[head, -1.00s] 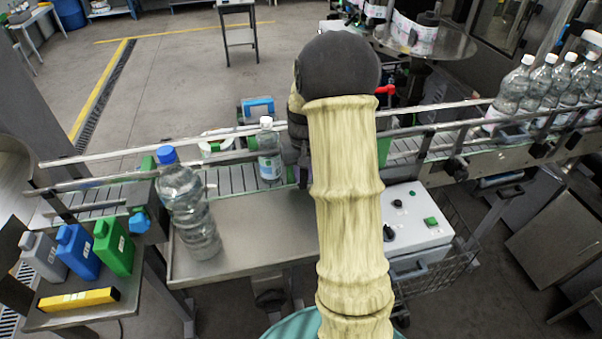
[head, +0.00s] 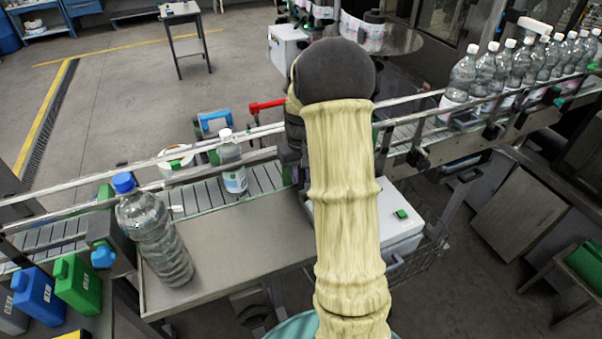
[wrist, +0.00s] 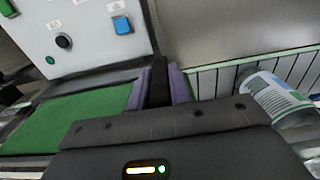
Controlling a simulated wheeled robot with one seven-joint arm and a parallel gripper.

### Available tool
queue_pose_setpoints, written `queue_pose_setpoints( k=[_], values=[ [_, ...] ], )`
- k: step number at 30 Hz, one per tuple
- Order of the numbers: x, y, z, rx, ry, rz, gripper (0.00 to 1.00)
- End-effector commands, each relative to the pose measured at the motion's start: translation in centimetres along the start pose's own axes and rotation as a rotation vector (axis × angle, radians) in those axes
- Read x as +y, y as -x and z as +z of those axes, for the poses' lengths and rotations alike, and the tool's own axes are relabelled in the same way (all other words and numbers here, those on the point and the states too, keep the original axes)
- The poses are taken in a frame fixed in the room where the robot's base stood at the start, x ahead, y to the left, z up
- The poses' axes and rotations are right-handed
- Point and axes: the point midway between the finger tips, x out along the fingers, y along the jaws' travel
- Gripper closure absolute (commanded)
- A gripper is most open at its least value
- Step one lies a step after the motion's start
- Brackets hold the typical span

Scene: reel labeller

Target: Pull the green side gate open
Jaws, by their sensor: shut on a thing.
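In the wrist view my gripper (wrist: 159,88) has its two purple-faced fingers closed on a dark upright piece (wrist: 158,72) between them. A flat green panel (wrist: 70,122) lies just left of the fingers. It looks like the gate, but I cannot tell how the dark piece joins it. In the head view my arm covers the fingertips and most of the gate area. Only a small green part (head: 287,176) shows beside the dark wrist at the conveyor.
A bottle (head: 231,165) stands on the conveyor left of my wrist; its label shows close right of my fingers (wrist: 275,95). A large blue-capped bottle (head: 153,235) stands on the steel shelf. A control box (head: 395,225) stands behind my arm. Several bottles line the belt at right.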

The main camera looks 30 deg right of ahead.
Motion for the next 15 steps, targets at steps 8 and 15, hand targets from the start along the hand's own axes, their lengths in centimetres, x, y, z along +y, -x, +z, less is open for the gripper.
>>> queue_pose_setpoints(
  k=[8, 15],
  values=[
    [0.07, 0.13, -0.09, 0.004, -0.001, 0.0, 0.58],
    [0.09, 0.23, -0.06, 0.003, -0.001, 0.0, 0.58]
  ],
)
